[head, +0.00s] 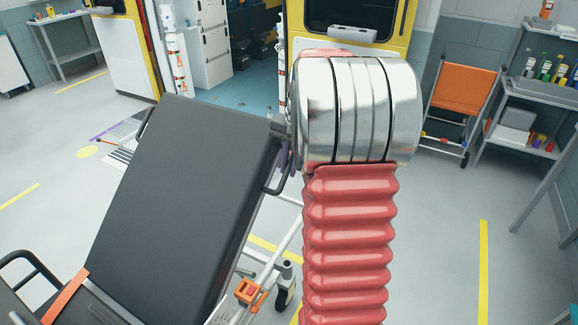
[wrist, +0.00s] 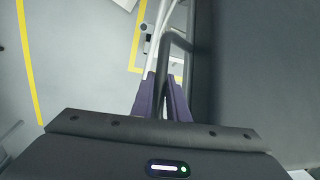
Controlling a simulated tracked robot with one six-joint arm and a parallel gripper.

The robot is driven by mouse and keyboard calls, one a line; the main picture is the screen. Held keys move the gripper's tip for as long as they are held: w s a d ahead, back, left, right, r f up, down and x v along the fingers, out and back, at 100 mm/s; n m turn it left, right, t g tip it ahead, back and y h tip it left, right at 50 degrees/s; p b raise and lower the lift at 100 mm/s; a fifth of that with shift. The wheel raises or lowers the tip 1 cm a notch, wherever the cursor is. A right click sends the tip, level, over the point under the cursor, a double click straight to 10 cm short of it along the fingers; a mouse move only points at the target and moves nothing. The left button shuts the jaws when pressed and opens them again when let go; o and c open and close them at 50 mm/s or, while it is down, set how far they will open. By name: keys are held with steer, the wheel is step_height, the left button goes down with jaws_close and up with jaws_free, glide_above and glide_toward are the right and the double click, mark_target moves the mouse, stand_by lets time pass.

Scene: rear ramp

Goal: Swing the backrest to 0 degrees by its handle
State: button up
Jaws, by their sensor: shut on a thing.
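The backrest (head: 185,190) is a dark grey padded panel on a stretcher. It is tilted up, its top edge toward the ambulance. Its edge and dark surface also fill the right of the wrist view (wrist: 265,75). The handle (head: 274,188) is a black bar on the backrest's right side. In the wrist view the handle (wrist: 164,62) runs down between two purple fingers. My gripper (wrist: 162,88) is shut on this handle. In the head view my arm hides most of the gripper, and only a bit of purple shows beside the handle.
The stretcher has pale frame tubes, a wheel (head: 286,288) and an orange fitting (head: 248,291) below the backrest. A yellow ambulance (head: 355,40) stands open behind. An orange folding chair (head: 466,90) and a shelf with bottles (head: 545,92) stand at the right. Floor to the right is clear.

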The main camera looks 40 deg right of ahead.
jaws_close()
steer(key=shift+a, duration=0.15)
steer(key=shift+d+f, duration=0.15)
steer(key=shift+d, duration=0.05)
